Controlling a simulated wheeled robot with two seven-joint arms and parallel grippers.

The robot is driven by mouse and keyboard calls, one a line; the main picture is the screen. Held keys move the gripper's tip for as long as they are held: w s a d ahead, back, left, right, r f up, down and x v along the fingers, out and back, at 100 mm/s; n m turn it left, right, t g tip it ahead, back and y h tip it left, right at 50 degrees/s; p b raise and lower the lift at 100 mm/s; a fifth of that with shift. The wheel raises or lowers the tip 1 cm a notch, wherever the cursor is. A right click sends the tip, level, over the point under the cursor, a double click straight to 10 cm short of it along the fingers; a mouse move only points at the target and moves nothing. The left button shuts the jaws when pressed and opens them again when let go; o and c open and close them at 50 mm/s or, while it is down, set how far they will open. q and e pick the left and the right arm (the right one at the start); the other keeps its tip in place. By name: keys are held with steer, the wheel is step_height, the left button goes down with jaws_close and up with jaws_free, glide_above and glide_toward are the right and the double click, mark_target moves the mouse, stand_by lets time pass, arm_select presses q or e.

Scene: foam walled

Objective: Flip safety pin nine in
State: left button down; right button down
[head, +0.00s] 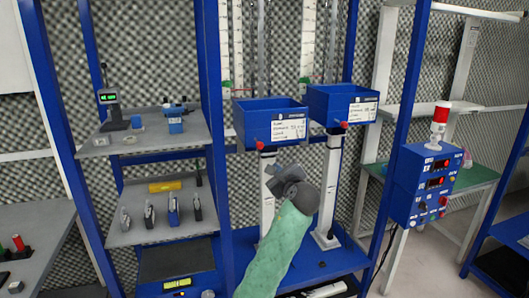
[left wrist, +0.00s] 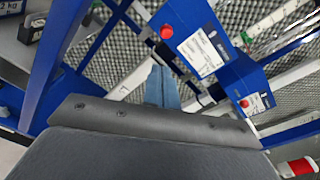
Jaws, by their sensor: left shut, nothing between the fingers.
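Two blue boxes, the left one (head: 285,108) and the right one (head: 358,93), stand on white posts, each with a white label and a red knob. The left knob (head: 260,146) and right knob (head: 343,125) also show in the left wrist view, one at top (left wrist: 166,32) and one at right (left wrist: 244,103). I cannot read a number nine or tell which part is the safety pin. My left gripper (head: 277,172), on the green-sleeved arm, is below the left box, apart from its knob. Its shut, empty fingers (left wrist: 163,86) point towards the boxes. My right gripper is not in view.
A blue control box (head: 422,185) with a red-topped beacon (head: 440,118) is at right. Grey shelves (head: 150,142) with small devices and weights stand at left. Blue frame uprights (head: 210,110) flank the boxes. The floor at right (head: 425,255) is clear.

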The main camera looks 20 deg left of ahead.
mark_target(262, 146)
arm_select(q)
steer(key=m, duration=0.4)
steer(key=r+m, duration=0.1)
steer(key=m, duration=0.1)
steer(key=shift+w+m+t, duration=0.1)
steer(key=shift+m+t, duration=0.2)
steer(key=shift+m, duration=0.1)
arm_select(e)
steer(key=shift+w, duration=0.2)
